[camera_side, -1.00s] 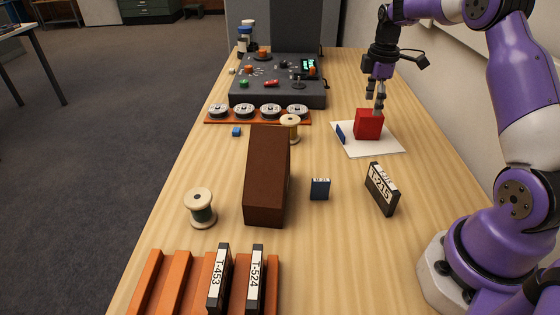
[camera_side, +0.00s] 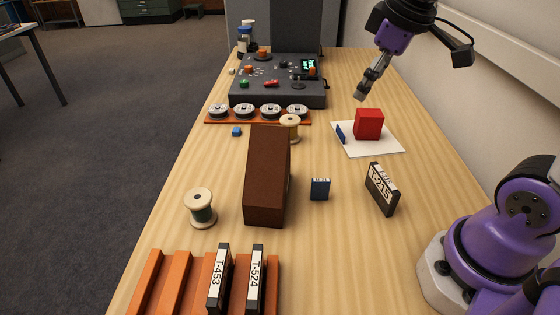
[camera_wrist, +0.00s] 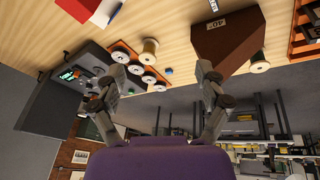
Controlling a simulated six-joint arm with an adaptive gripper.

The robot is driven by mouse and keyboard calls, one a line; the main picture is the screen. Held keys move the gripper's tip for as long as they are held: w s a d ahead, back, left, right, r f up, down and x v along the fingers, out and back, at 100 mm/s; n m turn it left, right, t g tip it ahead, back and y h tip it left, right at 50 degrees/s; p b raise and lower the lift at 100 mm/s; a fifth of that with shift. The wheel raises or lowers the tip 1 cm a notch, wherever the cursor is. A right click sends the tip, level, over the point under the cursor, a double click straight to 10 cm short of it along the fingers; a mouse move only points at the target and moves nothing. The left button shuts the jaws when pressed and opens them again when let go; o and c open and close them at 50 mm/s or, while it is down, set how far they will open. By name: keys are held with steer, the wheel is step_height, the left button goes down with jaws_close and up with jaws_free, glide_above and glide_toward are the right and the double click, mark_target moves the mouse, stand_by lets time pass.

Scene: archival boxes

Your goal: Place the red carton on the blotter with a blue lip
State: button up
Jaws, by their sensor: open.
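The red carton (camera_side: 369,124) stands upright on the white blotter (camera_side: 372,150) on the right side of the table. The blotter's blue lip (camera_side: 340,133) is on its left edge, a little apart from the carton. In the wrist view, part of the red carton (camera_wrist: 86,4) and the white blotter (camera_wrist: 106,12) show at the top left edge. My gripper (camera_side: 360,95) is raised above and behind the carton, tilted, and holds nothing. In the wrist view its two fingers (camera_wrist: 160,80) are spread wide apart.
Thread spools (camera_side: 200,208), an orange rack (camera_side: 178,283) and a grey console (camera_side: 278,83) stand around. The table right of the blotter is clear.

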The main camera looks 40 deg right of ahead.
steer(key=s+a+f+m+t, duration=0.1)
steer(key=s+a+f+m, duration=0.1)
steer(key=s+a+f, duration=0.2)
steer(key=shift+s+a+m+t+y, duration=0.3)
steer(key=shift+s+a+m, duration=0.1)
steer(key=shift+s, duration=0.6)
